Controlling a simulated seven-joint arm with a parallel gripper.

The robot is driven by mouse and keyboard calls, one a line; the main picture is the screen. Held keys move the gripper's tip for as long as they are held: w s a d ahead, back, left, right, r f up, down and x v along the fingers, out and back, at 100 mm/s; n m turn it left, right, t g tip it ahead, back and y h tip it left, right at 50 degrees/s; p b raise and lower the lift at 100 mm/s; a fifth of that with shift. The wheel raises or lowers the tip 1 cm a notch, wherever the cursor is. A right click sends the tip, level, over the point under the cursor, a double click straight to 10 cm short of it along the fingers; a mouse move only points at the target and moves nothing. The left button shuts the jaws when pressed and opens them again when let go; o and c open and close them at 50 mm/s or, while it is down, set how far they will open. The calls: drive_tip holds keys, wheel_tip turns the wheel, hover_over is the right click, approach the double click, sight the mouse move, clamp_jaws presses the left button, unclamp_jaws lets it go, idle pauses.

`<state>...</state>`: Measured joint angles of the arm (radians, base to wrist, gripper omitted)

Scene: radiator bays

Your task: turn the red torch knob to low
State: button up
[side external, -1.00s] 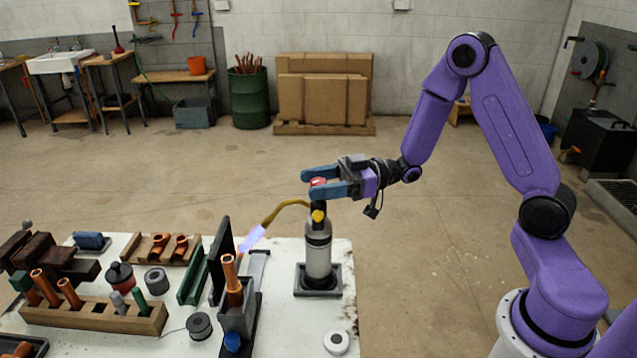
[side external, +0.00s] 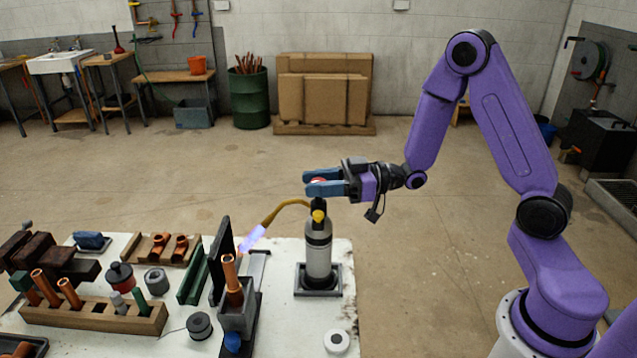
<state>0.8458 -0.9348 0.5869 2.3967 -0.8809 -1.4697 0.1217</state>
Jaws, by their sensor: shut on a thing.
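The torch (side external: 318,250) is a grey cylinder standing upright in a dark square base on the white bench. Its brass-coloured nozzle (side external: 285,208) curves left and gives off a pale blue-violet flame (side external: 252,239). A yellow part (side external: 318,216) sits at the torch neck. The red torch knob (side external: 318,181) is on top, mostly hidden by my gripper's near finger. My gripper (side external: 322,182) reaches in from the right with its blue fingers level, one on each side of the knob, shut on it. The knob's markings cannot be read.
A copper pipe (side external: 231,280) stands in a grey holder left of the torch, with a dark upright plate (side external: 220,258) beside it near the flame. A wooden block (side external: 95,314) with copper fittings is front left. A white roll (side external: 337,342) lies at the bench's front right.

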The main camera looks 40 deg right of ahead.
drive_tip(key=m+t+h, duration=0.3)
drive_tip(key=h, duration=0.1)
drive_tip(key=m+t+h, duration=0.3)
drive_tip(key=h, duration=0.1)
drive_tip(key=shift+s+a+m, duration=0.1)
drive_tip(key=shift+a+m, duration=0.05)
drive_tip(key=shift+m, duration=0.15)
drive_tip(key=m+h, duration=0.1)
drive_tip(key=h, duration=0.1)
drive_tip(key=m+t+h, duration=0.1)
drive_tip(key=m+h, duration=0.1)
drive_tip(key=h, duration=0.1)
drive_tip(key=shift+t, duration=0.3)
drive_tip(key=shift+m+h, duration=1.2)
drive_tip(key=shift+h, duration=0.5)
drive_tip(key=shift+m+h, duration=0.3)
drive_tip(key=shift+h, duration=0.2)
drive_tip(key=o, duration=0.9)
drive_tip(key=shift+o, duration=0.2)
drive_tip(key=s+a, duration=0.1)
drive_tip(key=s, duration=1)
drive_tip(key=shift+s, duration=0.4)
drive_tip(key=shift+a, duration=0.1)
